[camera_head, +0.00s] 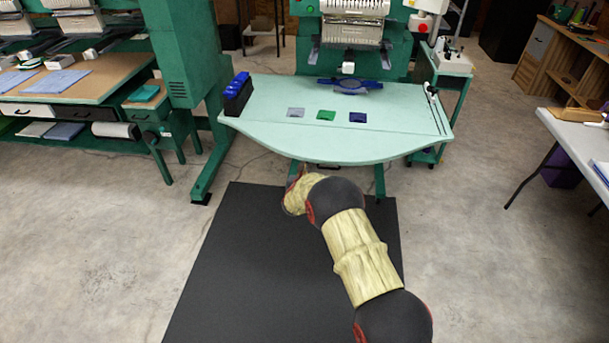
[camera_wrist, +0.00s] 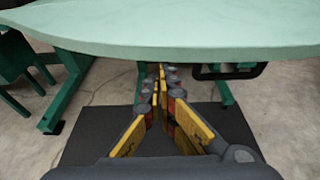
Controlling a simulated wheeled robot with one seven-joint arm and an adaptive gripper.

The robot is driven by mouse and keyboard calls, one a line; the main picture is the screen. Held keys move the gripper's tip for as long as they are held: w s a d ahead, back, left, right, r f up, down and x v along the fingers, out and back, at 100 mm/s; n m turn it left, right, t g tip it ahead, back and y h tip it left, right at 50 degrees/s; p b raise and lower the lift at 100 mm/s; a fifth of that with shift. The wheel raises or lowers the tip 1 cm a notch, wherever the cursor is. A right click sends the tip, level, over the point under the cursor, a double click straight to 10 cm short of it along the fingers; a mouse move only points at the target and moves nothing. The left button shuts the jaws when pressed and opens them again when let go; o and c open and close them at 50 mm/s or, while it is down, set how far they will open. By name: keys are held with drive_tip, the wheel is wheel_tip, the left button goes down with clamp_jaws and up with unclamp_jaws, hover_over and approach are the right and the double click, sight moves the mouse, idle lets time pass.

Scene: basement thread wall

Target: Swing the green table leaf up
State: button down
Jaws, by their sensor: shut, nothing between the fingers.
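The pale green table leaf (camera_head: 320,143) is the curved front part of the table, beyond a thin seam line. It looks about level with the table top behind it. In the wrist view the leaf (camera_wrist: 180,28) spans the top of the picture, with its rounded edge toward me. A black bar-like handle (camera_wrist: 230,71) hangs under it, right of my fingers; it also shows just below the edge in the head view (camera_head: 330,166). My gripper (camera_wrist: 160,72) is shut and empty, pointing in under the leaf. In the head view its fingertips are mostly hidden.
A black box with blue items (camera_head: 238,95), three small coloured patches (camera_head: 326,115) and a blue hoop (camera_head: 349,86) lie on the table. Green legs (camera_wrist: 68,95) stand below. A black mat (camera_head: 240,270) covers the floor; a white table (camera_head: 580,150) stands right.

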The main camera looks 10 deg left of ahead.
drive_tip(key=shift+r, duration=0.35)
drive_tip(key=shift+r, duration=0.1)
